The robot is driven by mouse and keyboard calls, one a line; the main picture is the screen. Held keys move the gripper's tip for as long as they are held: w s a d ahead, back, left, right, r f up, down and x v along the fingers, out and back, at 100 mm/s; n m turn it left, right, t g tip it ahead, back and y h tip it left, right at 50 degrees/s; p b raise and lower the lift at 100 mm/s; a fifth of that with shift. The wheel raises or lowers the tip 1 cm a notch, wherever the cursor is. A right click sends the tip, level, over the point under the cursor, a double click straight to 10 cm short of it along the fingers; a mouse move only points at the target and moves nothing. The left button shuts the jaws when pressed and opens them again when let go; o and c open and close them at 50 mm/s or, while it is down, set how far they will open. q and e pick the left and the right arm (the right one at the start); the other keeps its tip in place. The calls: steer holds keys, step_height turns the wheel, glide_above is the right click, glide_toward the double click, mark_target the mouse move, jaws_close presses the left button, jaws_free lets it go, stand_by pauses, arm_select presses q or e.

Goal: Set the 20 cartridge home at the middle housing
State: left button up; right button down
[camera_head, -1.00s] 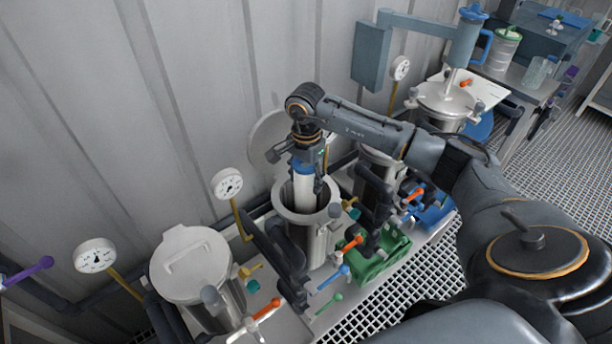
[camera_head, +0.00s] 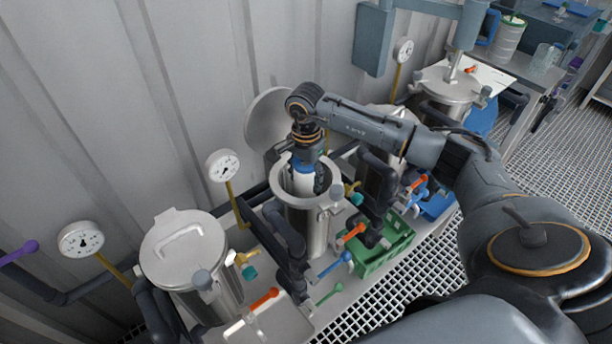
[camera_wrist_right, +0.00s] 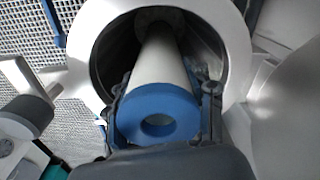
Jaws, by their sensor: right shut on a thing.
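The cartridge is a white cylinder with a blue ringed end cap (camera_wrist_right: 160,114). In the head view its white body (camera_head: 301,183) stands mostly inside the open middle housing (camera_head: 308,222), a steel vessel with its lid (camera_head: 268,122) swung back. My right gripper (camera_head: 307,172) is shut on the cartridge near its blue top, with the fingers at the housing mouth. In the right wrist view the cartridge runs down into the dark bore, inside the pale rim (camera_wrist_right: 240,62). Its lower end is in shadow, so I cannot tell whether it touches the bottom. My left gripper is not in view.
A closed vessel (camera_head: 184,248) stands at the left and another (camera_head: 447,84) at the back right. Gauges (camera_head: 223,166), pipes and coloured valve handles crowd the housings. A green crate (camera_head: 384,250) stands right of the middle housing. The ribbed wall is close behind.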

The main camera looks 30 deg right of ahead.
steer(key=shift+f+b, duration=2.55)
steer(key=shift+f, duration=0.6)
steer(key=shift+f+b, duration=0.2)
steer(key=shift+b, duration=0.15)
steer(key=shift+c, duration=2.1)
jaws_free()
step_height(320, 180, up, 12)
